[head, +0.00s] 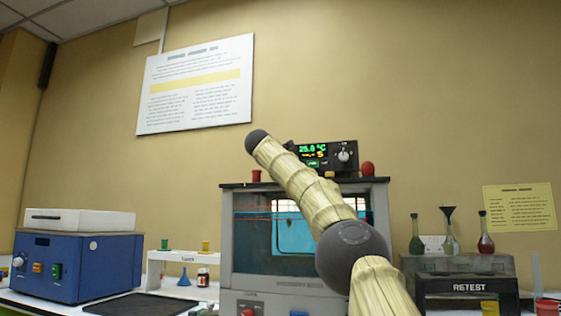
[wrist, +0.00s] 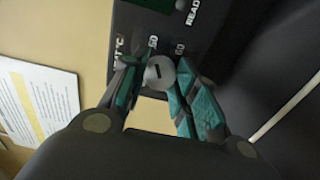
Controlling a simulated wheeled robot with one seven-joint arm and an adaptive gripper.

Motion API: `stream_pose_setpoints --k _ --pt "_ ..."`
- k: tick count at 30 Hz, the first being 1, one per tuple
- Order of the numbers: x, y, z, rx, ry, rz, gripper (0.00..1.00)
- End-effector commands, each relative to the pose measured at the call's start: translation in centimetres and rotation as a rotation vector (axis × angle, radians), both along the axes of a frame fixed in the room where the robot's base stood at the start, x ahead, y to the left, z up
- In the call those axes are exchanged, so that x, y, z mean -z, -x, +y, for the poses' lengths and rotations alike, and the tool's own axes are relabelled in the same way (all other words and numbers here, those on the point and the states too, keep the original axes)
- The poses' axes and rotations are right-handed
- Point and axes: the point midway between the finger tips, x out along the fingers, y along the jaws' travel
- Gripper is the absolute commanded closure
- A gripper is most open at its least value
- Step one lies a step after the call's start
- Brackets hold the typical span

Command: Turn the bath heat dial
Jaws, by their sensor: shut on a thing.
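In the wrist view a round silver dial (wrist: 159,72) with a dark slot-like mark sits on a black panel (wrist: 190,40), with printed numbers beside it. My gripper (wrist: 160,84) has one teal-padded finger on each side of the dial and is shut on it. In the head view a black control box (head: 313,155) with a lit green and yellow readout stands on top of the bath cabinet (head: 290,283). It has a silver knob (head: 344,156) at its right. My arm crosses in front of the cabinet and box, and my gripper cannot be made out there.
A red stopper-like object (head: 367,169) stands right of the box. A blue instrument (head: 75,268) and a small white rack (head: 182,257) are to the left. Glass flasks (head: 486,233) and a dark RETEST box (head: 468,287) are to the right. A white poster (head: 195,110) hangs behind.

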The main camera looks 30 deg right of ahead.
Motion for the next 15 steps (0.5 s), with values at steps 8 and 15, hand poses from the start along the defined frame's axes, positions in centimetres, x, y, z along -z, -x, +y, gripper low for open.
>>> stream_pose_setpoints --k 8,15 --pt "0.17 -0.06 -0.02 0.001 -0.001 0.002 0.48" --pt "0.04 0.03 0.02 0.0 0.0 0.001 0.48"
